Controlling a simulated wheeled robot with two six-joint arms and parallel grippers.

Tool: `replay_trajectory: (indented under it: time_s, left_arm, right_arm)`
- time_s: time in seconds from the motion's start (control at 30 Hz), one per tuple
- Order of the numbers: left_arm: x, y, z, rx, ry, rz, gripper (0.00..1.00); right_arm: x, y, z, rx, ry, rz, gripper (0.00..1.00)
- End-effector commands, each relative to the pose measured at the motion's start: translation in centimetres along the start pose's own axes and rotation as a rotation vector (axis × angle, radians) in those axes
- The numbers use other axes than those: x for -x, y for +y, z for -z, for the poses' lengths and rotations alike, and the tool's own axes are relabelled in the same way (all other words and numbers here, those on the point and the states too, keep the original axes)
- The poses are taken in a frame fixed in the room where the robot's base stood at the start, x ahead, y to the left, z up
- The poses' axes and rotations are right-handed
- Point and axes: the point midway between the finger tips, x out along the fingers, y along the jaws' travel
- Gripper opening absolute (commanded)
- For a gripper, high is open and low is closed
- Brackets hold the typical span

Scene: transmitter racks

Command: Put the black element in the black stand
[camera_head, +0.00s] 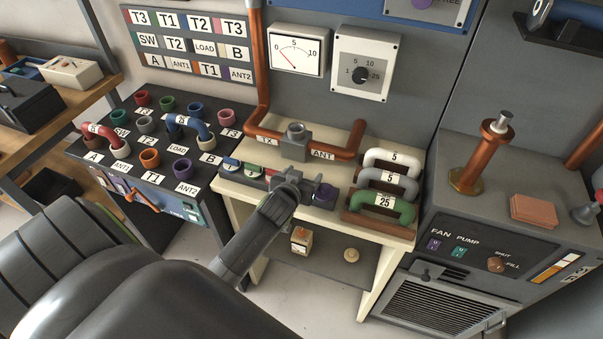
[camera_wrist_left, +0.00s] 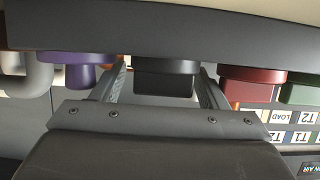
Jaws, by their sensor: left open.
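The black element (camera_wrist_left: 165,80) shows in the left wrist view, below a long dark grey bar (camera_wrist_left: 150,35). It lies between the two fingers of my left gripper (camera_wrist_left: 165,92), with a gap on at least part of each side. The left gripper is open. In the head view it (camera_head: 296,185) reaches over the small table and hides the black element. A purple element (camera_wrist_left: 80,70) is on one side of the black one and a red element (camera_wrist_left: 250,85) on the other. I cannot clearly pick out the black stand. The right gripper is not in view.
On the table (camera_head: 240,205), a row of elements runs beside the gripper, with the purple one (camera_head: 325,194) to its right. Handled plugs, including a green one (camera_head: 382,206), stand further right. A copper pipe (camera_head: 345,145) runs behind. A socket panel (camera_head: 150,135) is left.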

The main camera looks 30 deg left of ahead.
Motion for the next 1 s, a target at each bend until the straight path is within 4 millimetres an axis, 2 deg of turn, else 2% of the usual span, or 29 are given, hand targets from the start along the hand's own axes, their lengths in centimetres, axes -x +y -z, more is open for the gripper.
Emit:
replay_trajectory:
  time_s: [0.13, 0.27, 1.0]
  left_arm:
    - [0.6, -0.1, -0.3, -0.002, -0.005, 0.003, 0.7]
    - [2.1, -0.1, -0.3, -0.001, -0.005, 0.002, 0.7]
    - [15.2, 0.1, -0.1, 0.002, 0.0, 0.001, 0.7]
  right_arm:
    - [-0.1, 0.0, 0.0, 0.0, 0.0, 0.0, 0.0]
    - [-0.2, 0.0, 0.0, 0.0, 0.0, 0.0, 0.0]
    - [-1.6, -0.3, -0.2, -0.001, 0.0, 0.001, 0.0]
